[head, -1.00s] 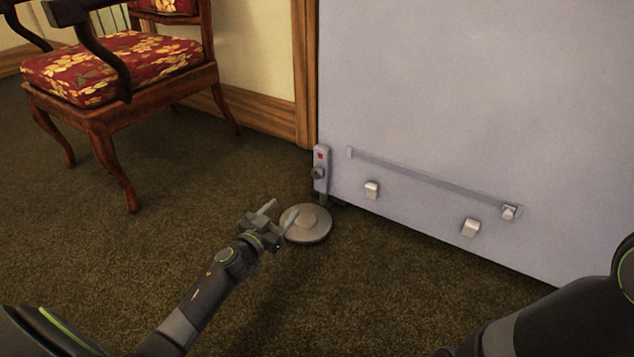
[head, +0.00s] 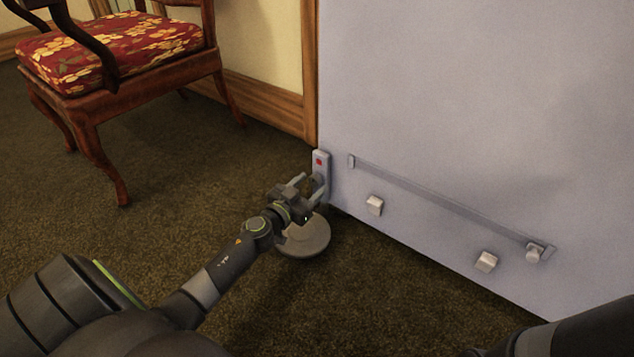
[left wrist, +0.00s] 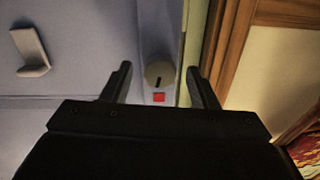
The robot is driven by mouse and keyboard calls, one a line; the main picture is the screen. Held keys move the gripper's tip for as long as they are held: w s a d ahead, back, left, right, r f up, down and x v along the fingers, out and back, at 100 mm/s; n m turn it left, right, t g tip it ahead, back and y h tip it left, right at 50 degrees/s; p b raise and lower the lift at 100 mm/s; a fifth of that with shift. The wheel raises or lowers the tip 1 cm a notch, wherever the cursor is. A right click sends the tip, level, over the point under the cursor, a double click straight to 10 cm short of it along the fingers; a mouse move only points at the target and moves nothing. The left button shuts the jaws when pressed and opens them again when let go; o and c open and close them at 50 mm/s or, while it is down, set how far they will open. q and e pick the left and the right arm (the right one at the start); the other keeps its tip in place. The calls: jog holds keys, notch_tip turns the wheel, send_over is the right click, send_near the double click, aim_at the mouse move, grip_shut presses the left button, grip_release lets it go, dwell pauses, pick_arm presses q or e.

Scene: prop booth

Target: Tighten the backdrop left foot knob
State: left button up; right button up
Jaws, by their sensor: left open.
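The backdrop's left foot knob (left wrist: 159,73) is a round grey-brown knob with a dark slot on its face. The slot points toward a red square (left wrist: 158,97) on the bracket. In the head view the red square sits high on the bracket (head: 321,163), and the knob is mostly hidden by the gripper. My left gripper (head: 307,184) is open at the bracket, and in the left wrist view its fingers (left wrist: 159,80) stand on either side of the knob, with gaps showing. The round grey foot disc (head: 306,241) lies on the carpet, partly behind my gripper. My right gripper is out of view.
The pale backdrop panel (head: 430,110) carries a rail (head: 440,198), two small blocks, one of them the left block (head: 375,205), and a small knob (head: 534,254) at the rail's right end. A red-cushioned chair (head: 110,50) stands back left. The carpet between is clear.

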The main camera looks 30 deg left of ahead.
pick_arm(q)
jog(key=c, duration=1)
jog(key=m, duration=0.4)
jog(key=shift+m+b, duration=0.35)
jog(key=shift+m, duration=0.05)
jog(key=m, duration=0.4)
jog(key=shift+m, duration=0.3)
jog(key=m, duration=0.5)
jog(key=shift+a+m+h, duration=0.1)
jog(key=shift+m+h, duration=0.2)
jog(key=m, duration=0.5)
jog(key=shift+m, duration=0.4)
